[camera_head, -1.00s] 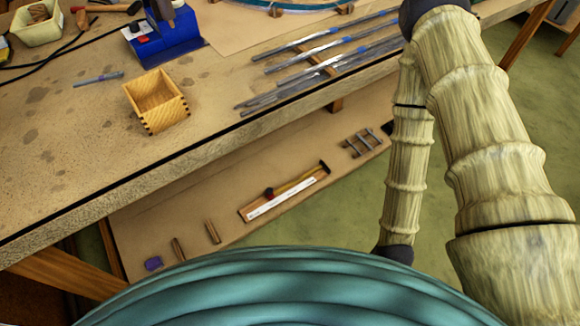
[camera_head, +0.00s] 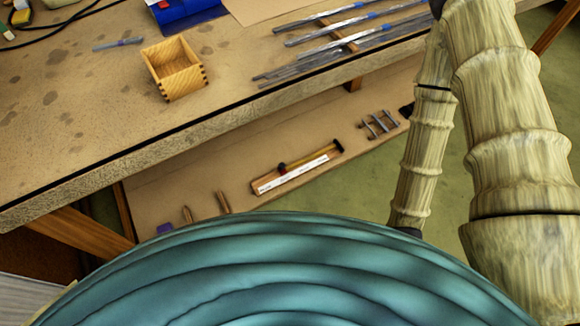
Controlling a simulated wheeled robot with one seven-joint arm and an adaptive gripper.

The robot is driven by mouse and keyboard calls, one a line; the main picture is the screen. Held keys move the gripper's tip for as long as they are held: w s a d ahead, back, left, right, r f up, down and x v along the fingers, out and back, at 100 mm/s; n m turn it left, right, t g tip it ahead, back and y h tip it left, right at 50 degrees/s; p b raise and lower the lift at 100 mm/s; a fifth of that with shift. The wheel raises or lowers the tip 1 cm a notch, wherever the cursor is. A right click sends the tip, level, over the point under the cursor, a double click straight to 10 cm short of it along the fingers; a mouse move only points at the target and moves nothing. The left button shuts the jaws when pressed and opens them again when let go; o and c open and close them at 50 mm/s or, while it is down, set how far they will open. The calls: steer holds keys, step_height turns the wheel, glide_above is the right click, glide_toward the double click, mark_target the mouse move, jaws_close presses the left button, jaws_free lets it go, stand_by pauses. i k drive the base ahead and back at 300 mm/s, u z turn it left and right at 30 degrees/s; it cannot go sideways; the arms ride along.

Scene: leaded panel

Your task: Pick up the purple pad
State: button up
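The purple pad (camera_head: 165,229) lies at the left end of the low shelf (camera_head: 165,194) under the bench. Only a small part of it shows, just above a large teal curved surface that fills the bottom of the view and hides the rest. My arm runs down the right side of the view. My gripper is out of view, so its distance from the pad cannot be seen.
Beside the pad on the shelf stand two wooden pegs, a tray (camera_head: 263,189) with a hammer-like tool and white strip, and a small metal rack (camera_head: 380,124). The bench (camera_head: 60,150) above holds an open wooden box (camera_head: 174,70) and metal strips. Green floor lies right.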

mark_target(168, 227)
steer(key=z, duration=0.1)
steer(key=k, duration=0.6)
steer(key=u, duration=0.5)
